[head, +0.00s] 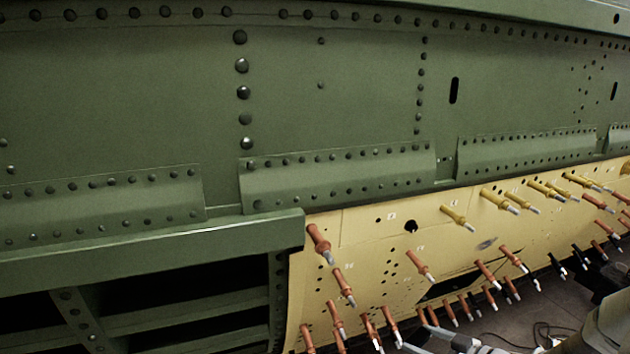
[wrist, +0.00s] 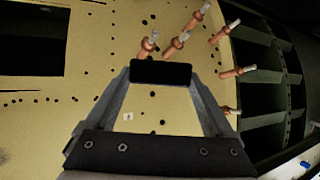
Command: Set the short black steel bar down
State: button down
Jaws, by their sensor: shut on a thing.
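The short black steel bar (wrist: 172,73) shows in the wrist view as a small dark block across the tips of my gripper (wrist: 160,75). My gripper is shut on it, one grey finger at each end. Behind the bar is the cream skin panel (wrist: 85,72) with drilled holes. I cannot tell whether the bar touches the panel or hangs clear of it. In the head view, grey parts of my arm show at the bottom right, and I cannot make out the bar there.
Copper-coloured fasteners (head: 344,286) and yellow ones (head: 457,217) stick out of the cream panel in the head view. Several copper ones (wrist: 178,43) stand close beyond the bar. Green fuselage skin (head: 330,90) lies above. An open dark frame bay (head: 180,300) is at lower left.

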jog(key=s+a+r+n+g+y+p, duration=0.1)
jog(key=s+a+r+n+g, duration=0.15)
jog(key=a, duration=0.35)
jog(key=s+a+r+n+g+y, duration=0.1)
jog(key=a+r, duration=0.3)
jog(key=a, duration=0.1)
notch_tip(320, 180, up, 16)
jog(key=p, duration=1.6)
jog(key=shift+s+t+p, duration=0.15)
jog(key=shift+t+p, duration=0.15)
jog(key=shift+t, duration=0.05)
